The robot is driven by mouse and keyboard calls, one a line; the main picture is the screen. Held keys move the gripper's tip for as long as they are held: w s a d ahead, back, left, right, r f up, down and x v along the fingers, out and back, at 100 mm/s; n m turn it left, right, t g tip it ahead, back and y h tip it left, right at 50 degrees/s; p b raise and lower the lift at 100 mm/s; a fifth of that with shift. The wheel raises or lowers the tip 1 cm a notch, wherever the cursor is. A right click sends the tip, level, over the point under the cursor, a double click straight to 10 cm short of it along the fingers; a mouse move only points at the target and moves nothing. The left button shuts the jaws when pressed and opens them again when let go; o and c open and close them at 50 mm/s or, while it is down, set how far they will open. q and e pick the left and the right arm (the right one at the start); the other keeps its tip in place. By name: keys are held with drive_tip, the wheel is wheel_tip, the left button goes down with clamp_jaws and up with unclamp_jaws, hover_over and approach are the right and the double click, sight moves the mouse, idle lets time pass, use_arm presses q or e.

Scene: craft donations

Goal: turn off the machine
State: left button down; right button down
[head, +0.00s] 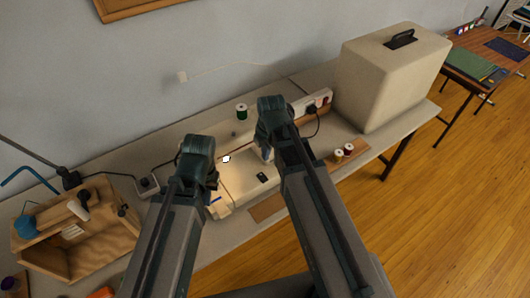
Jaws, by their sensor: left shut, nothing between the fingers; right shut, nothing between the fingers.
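A cream sewing machine (236,181) stands on the long table, partly hidden behind my two arms. A small bright white spot (226,159) shows on it, and a small dark part (262,177) lies on its pale surface. I cannot make out a switch position. My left gripper (197,146) is shut and empty, over the machine's left end. My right gripper (272,105) is shut and empty, over its back middle. I cannot tell whether either touches it.
A green spool (241,112) stands behind the machine. A large beige case (393,75) fills the table's right end. A socket block (144,184) with cable lies nearby.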

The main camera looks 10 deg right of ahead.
sight(261, 175)
drive_tip(key=shift+w+a, duration=0.1)
drive_tip(key=shift+w, duration=0.65)
use_arm(q)
drive_tip(key=shift+f, duration=0.1)
use_arm(e)
drive_tip(key=shift+f, duration=0.1)
